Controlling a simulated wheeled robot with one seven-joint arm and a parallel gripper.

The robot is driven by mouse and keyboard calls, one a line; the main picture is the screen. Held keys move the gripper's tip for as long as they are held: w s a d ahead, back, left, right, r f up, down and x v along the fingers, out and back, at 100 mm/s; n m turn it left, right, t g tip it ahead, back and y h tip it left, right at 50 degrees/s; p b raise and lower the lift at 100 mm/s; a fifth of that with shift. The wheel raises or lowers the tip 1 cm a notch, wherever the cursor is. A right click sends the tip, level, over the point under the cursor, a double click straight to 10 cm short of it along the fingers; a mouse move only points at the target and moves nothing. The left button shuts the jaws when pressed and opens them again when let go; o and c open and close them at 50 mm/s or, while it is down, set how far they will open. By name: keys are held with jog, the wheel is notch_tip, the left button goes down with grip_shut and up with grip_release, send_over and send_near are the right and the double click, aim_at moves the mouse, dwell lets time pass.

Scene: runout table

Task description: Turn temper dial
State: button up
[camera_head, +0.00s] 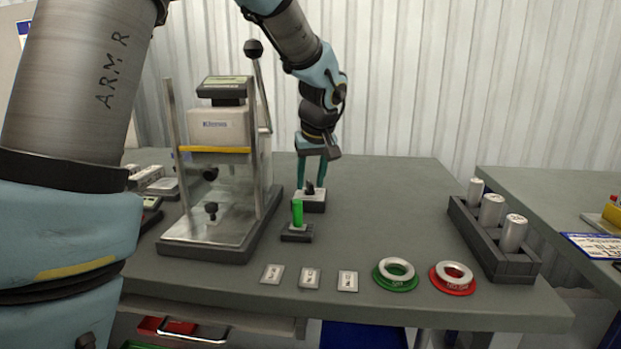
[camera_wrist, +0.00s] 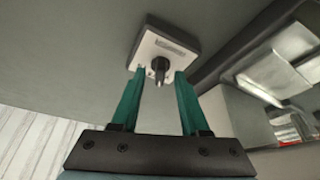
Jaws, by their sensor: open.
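The temper dial is a small block with a pale, labelled top and a dark knob (camera_head: 310,188), standing on the table behind the green post. In the wrist view the dial's pale plate (camera_wrist: 172,47) and its dark knob (camera_wrist: 160,67) show close ahead of the fingers. My gripper (camera_head: 312,180) points down over the dial. Its two teal fingers (camera_wrist: 157,78) are apart, one on each side of the knob's line, and nothing is held. I cannot tell whether either finger touches the knob.
A press-like tester (camera_head: 218,130) with a clear guard and lever stands left of the dial. A green post (camera_head: 297,213) stands just in front. Small labelled plates, a green ring (camera_head: 395,284) and a red ring (camera_head: 453,289) lie along the front edge. A rack (camera_head: 480,237) holds metal cylinders at right.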

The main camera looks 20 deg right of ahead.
grip_shut()
dwell(0.5)
jog(key=shift+d+f+n+b, duration=0.1)
jog(key=shift+f+n+b, duration=0.15)
jog(key=shift+n+b, duration=0.55)
jog(key=n, duration=0.1)
jog(key=n+y+b, duration=0.1)
jog(key=shift+r+n+y, duration=0.25)
jog(key=shift+n+y, duration=0.05)
jog(key=shift+n, duration=0.1)
grip_release()
jog(key=shift+r, duration=0.1)
